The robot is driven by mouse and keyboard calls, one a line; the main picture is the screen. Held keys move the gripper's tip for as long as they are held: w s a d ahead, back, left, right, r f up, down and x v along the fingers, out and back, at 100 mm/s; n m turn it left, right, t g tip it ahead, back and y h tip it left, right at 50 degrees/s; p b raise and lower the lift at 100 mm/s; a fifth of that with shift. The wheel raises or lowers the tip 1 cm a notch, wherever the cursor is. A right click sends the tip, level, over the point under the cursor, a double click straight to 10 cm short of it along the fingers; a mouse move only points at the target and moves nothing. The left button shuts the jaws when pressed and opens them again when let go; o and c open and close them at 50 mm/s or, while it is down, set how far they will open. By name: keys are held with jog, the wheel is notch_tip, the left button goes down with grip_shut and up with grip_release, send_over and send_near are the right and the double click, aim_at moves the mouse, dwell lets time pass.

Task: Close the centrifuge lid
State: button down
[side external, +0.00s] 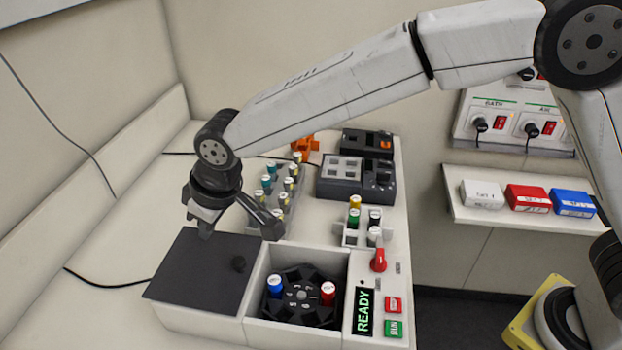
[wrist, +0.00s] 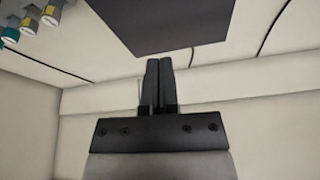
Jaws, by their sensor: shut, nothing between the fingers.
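The centrifuge (side external: 345,340) has an open chamber holding a black rotor (side external: 302,312). A blue-capped tube (side external: 275,285) and a red-capped tube (side external: 328,291) sit in the rotor. In the wrist view the shut fingers (wrist: 158,68) point toward the dark lid (wrist: 185,22).
A rack (side external: 283,205) of capped tubes stands behind the centrifuge, with a smaller tube rack (side external: 352,238) to its right. The green READY display (side external: 363,311), buttons and red knob (side external: 378,260) are on the right panel. The bench left of the lid is largely clear.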

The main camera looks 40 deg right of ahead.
aim_at(224, 265)
jog(key=x, duration=0.4)
jog(key=shift+s+d+f, duration=0.2)
jog(key=shift+s+d, duration=0.4)
jog(key=shift+s, duration=0.15)
jog(key=shift+s+d+f, duration=0.2)
jog(key=shift+s+d, duration=0.35)
jog(key=shift+s, duration=0.25)
jog(key=shift+s+d, duration=0.1)
jog(key=s+d, duration=1.2)
